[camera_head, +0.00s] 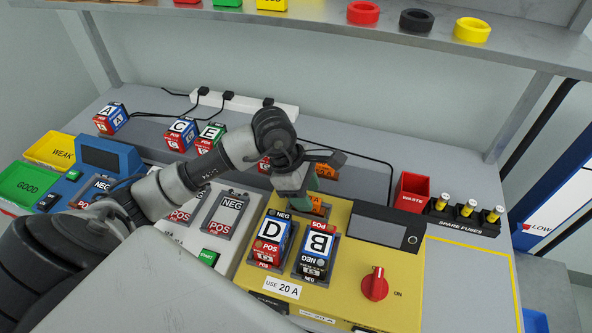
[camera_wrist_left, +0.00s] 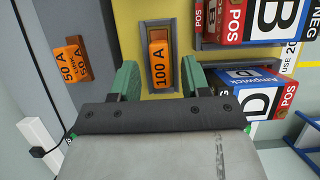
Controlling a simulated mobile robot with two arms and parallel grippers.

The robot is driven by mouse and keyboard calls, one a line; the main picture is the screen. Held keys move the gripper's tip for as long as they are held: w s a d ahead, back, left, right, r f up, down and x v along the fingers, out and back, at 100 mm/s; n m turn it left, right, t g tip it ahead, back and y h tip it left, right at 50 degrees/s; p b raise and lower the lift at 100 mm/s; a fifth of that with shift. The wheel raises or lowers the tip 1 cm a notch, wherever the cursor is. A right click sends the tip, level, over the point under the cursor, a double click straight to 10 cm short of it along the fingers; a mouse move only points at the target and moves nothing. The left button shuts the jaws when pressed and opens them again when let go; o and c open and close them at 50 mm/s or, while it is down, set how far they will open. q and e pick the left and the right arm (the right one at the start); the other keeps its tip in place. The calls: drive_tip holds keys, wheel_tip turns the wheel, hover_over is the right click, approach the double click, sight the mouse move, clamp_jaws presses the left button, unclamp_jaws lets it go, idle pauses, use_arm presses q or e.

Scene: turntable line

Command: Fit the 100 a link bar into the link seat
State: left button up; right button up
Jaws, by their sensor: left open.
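The orange 100 A link bar (camera_wrist_left: 159,65) lies within the grey-framed link seat (camera_wrist_left: 174,30) on the yellow panel. Whether it is pressed fully down I cannot tell. My left gripper (camera_wrist_left: 158,82) is open, with one green finger on each side of the bar and visible gaps between. In the head view my left gripper (camera_head: 307,185) is over the back of the yellow panel, and part of the orange bar (camera_head: 319,206) shows beside it. Another orange bar (camera_wrist_left: 73,62), marked 50 A, lies on the grey surface away from the gripper. My right gripper is not in view.
Blocks D (camera_head: 272,238) and B (camera_head: 316,245) sit in holders close in front of the gripper. A red waste bin (camera_head: 411,191) and spare fuses (camera_head: 467,209) stand to the right. A power strip (camera_head: 243,101) and cables lie behind. A shelf crosses above.

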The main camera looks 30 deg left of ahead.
use_arm(q)
drive_tip(key=b+v, duration=0.1)
drive_tip(key=v, duration=0.9)
drive_tip(key=shift+a+r+b, duration=0.2)
drive_tip(key=shift+r+b, duration=0.15)
